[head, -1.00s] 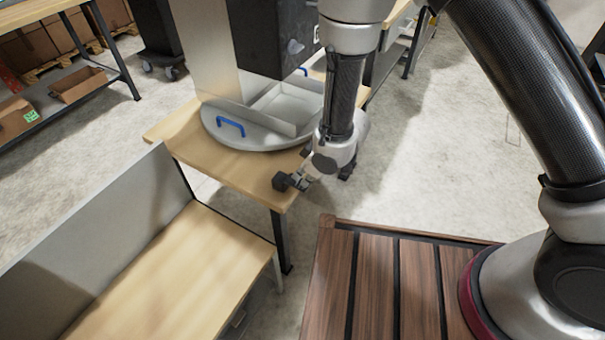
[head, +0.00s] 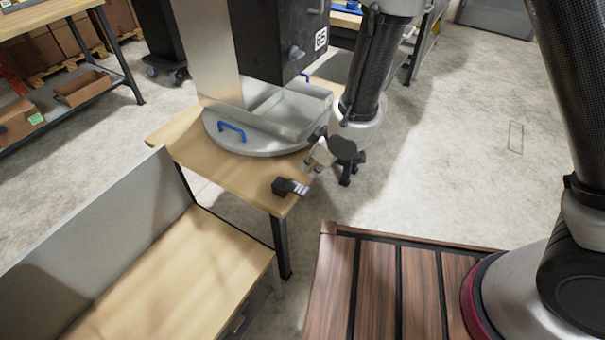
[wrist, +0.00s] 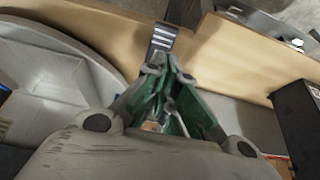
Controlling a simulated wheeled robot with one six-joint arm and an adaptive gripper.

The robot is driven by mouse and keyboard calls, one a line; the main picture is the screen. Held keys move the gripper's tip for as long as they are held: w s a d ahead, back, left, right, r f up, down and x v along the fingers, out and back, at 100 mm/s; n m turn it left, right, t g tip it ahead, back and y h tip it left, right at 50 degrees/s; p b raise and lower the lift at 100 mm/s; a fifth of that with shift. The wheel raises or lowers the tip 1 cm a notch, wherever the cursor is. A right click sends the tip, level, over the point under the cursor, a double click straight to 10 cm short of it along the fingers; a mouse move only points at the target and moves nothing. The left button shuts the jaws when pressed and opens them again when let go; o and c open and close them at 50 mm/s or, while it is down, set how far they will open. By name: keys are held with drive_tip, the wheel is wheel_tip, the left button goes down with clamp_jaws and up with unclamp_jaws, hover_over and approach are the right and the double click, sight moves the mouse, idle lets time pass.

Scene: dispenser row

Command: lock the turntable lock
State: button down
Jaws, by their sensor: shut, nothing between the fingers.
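The turntable (head: 262,146) is a grey disc with a blue handle (head: 231,127) and a grey tray on top. It sits on a wooden table, and its edge shows at the left of the wrist view (wrist: 100,78). The lock, a black block (head: 280,187) with a grey ridged lever (head: 299,189), is at the table's front right corner, apart from the disc in the head view. My gripper (head: 312,170) is shut and empty, just beyond the lever. In the wrist view its fingertips (wrist: 160,68) are close to the ridged lever (wrist: 162,38); I cannot tell whether they touch.
A black dispenser (head: 282,40) marked G5 hangs above the turntable. A second wooden table (head: 175,275) with a grey back panel stands at the front left. Open floor (head: 440,170) lies to the right.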

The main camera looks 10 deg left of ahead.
drive_tip(key=d+r, duration=0.2)
drive_tip(key=s+d+r, duration=0.1)
drive_tip(key=r, duration=0.1)
drive_tip(key=shift+s+d, duration=0.2)
drive_tip(key=shift+d, duration=0.2)
drive_tip(key=s+d+f+h, duration=0.2)
drive_tip(key=d+h, duration=0.2)
drive_tip(key=d, duration=0.4)
drive_tip(key=s+d+r+m+t, duration=0.1)
drive_tip(key=d+r+m, duration=0.3)
drive_tip(key=d+r, duration=0.6)
drive_tip(key=s+d+r+m, duration=0.4)
drive_tip(key=d+r+m, duration=0.1)
drive_tip(key=d+r, duration=0.5)
drive_tip(key=s+d+r+m+t, duration=0.1)
drive_tip(key=d+r+m, duration=0.4)
drive_tip(key=d+r, duration=0.6)
drive_tip(key=shift+s+d+t+h, duration=0.35)
drive_tip(key=shift+s+d, duration=0.45)
drive_tip(key=shift+d, duration=0.4)
